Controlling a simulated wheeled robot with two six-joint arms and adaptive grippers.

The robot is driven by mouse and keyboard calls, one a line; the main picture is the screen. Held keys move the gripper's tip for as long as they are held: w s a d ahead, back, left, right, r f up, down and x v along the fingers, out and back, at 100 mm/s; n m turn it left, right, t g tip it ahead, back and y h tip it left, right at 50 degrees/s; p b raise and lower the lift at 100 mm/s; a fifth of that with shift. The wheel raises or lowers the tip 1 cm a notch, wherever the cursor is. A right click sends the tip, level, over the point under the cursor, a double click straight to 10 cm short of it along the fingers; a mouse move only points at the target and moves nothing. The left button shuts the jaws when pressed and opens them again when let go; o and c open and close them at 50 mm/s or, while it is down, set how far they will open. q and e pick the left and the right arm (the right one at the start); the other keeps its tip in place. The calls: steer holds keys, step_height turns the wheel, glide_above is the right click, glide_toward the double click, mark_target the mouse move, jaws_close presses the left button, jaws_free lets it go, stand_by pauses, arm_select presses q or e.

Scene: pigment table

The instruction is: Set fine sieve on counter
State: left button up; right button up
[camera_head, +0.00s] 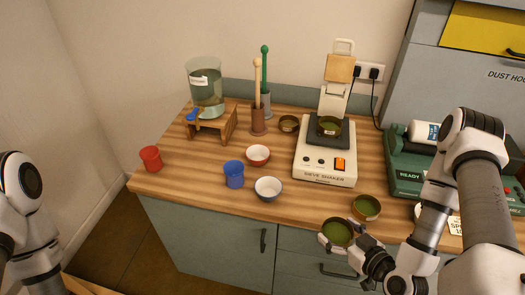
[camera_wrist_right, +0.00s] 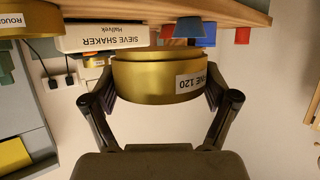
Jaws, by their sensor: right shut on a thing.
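The fine sieve is a shallow brass ring with a green mesh; in the head view (camera_head: 337,232) it is at the counter's front edge, low right. In the wrist view the same sieve (camera_wrist_right: 150,80) carries a white label ending "NE 120". My right gripper (camera_head: 350,246) is shut on it, with a finger on each side in the wrist view (camera_wrist_right: 160,98). The sieve looks held just off the front edge; its height above the counter is hard to tell. The wooden counter (camera_head: 200,170) is behind it. My left arm shows at the left edge, without its gripper.
Another brass sieve (camera_head: 366,208) stands on the counter just behind the held one. The sieve shaker (camera_head: 325,165) bears a sieve (camera_head: 330,127). Front-middle counter is clear.

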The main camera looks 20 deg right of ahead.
steer(key=shift+w+d+f+b, duration=0.6)
steer(key=shift+f+b, duration=0.1)
steer(key=shift+b, duration=0.3)
steer(key=w+b, duration=0.4)
steer(key=b, duration=0.1)
steer(key=w+b, duration=0.2)
steer(key=shift+w+a+f+b, duration=0.1)
steer(key=shift+w+f+b, duration=0.25)
steer(key=shift+f+b, duration=0.05)
glide_above(314, 203)
steer(key=shift+w+a+r+p, duration=0.1)
steer(key=shift+r+p, duration=0.1)
steer(key=shift+p, duration=0.25)
steer(key=f, duration=0.3)
steer(key=shift+s+f, duration=0.15)
steer(key=shift+s, duration=0.1)
steer(key=shift+w+f, duration=0.1)
steer(key=shift+f, duration=0.25)
steer(key=o, duration=1)
